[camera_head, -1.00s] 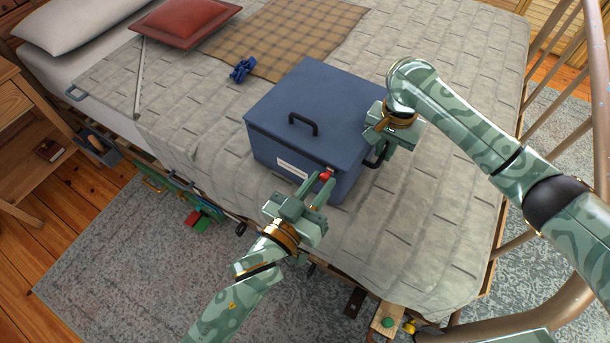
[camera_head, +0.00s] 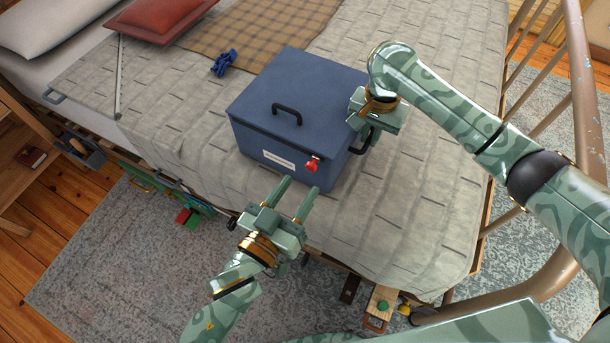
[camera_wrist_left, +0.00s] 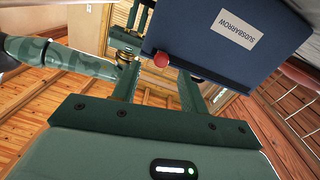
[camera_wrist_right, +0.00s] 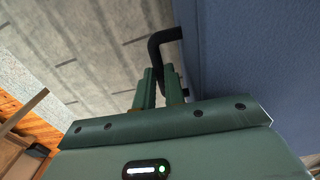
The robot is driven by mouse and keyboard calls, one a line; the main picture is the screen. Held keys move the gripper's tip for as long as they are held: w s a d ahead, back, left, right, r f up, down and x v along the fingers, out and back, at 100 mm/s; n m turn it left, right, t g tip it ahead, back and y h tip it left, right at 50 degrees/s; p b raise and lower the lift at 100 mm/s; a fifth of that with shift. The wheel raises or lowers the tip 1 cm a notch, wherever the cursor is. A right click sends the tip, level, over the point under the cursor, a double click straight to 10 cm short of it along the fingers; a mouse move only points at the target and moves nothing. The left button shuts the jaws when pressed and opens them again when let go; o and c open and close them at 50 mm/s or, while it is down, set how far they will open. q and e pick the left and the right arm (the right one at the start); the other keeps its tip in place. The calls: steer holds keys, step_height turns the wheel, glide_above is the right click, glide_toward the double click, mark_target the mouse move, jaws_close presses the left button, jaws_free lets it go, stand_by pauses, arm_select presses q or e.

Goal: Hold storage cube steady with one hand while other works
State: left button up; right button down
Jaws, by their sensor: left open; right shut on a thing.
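The storage cube (camera_head: 285,105) is a blue box with a lid. It stands upright on the bed, with a black handle (camera_head: 287,113) on top and a white label (camera_head: 279,159) on its front. The label also shows in the left wrist view (camera_wrist_left: 233,30). A red knob (camera_head: 312,164) sits at the front's right side. My left gripper (camera_head: 299,187) is open and empty, just in front of the cube and apart from the knob (camera_wrist_left: 161,60). My right gripper (camera_head: 361,132) is shut on the cube's black side handle (camera_wrist_right: 165,38); the fingers (camera_wrist_right: 160,88) partly hide it.
A small blue object (camera_head: 224,63) lies behind the cube, near a plaid blanket (camera_head: 240,35) and a red cushion (camera_head: 160,17). A brown bed rail (camera_head: 583,110) rises at the right. Several hanging items line the bed's near edge. Quilt (camera_head: 430,140) is clear beside the cube.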

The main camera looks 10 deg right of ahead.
arm_select(q)
steer(key=v, duration=0.7)
steer(key=shift+s+a, duration=0.25)
steer(key=shift+s, duration=0.05)
arm_select(e)
steer(key=c, duration=1.4)
jaws_free()
steer(key=shift+r, duration=0.1)
